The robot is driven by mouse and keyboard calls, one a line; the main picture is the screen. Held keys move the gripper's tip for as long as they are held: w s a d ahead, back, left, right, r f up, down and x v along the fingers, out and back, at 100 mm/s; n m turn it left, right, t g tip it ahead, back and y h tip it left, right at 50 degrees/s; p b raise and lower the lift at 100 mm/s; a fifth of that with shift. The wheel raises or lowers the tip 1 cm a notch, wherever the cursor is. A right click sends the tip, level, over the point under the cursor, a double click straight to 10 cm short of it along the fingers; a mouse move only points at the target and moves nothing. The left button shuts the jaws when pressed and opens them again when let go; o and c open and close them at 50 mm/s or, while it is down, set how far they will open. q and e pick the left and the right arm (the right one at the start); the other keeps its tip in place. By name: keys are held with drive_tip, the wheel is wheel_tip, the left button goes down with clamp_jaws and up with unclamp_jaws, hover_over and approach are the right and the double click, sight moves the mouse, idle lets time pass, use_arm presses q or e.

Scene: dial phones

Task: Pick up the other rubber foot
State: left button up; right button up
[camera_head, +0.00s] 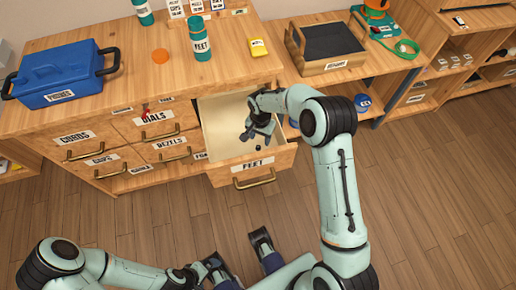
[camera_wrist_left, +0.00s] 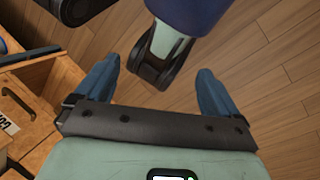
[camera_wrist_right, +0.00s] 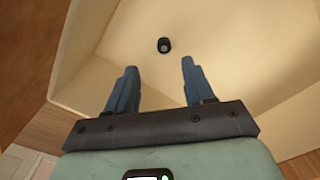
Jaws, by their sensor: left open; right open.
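A small dark rubber foot (camera_head: 258,148) lies on the pale floor of the open drawer labelled FEET (camera_head: 210,169). The right wrist view shows the foot (camera_wrist_right: 164,45) alone on the drawer floor, beyond the tips of my right gripper (camera_wrist_right: 156,75) and roughly between them in line. My right gripper (camera_head: 257,136) is inside the drawer space, open and empty, apart from the foot. My left gripper (camera_head: 216,266) is open and empty over the wooden floor, low in the head view. A teal jar labelled FEET (camera_head: 202,40) stands upright on the counter; its inside is hidden.
A dark-topped wooden tray (camera_head: 329,44) stands to the right. Closed labelled drawers lie left of the open one. The drawer walls surround my right gripper.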

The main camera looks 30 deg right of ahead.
sight(258, 147)
drive_tip(key=shift+w+a+f+b, duration=0.15)
drive_tip(key=shift+f+b, duration=0.1)
drive_tip(key=shift+f, duration=1.5)
drive_tip(key=shift+w+a+f+b, duration=0.15)
drive_tip(key=shift+f+b, duration=0.1)
drive_tip(key=shift+f, duration=1.45)
drive_tip(key=shift+s, duration=0.15)
clamp_jaws()
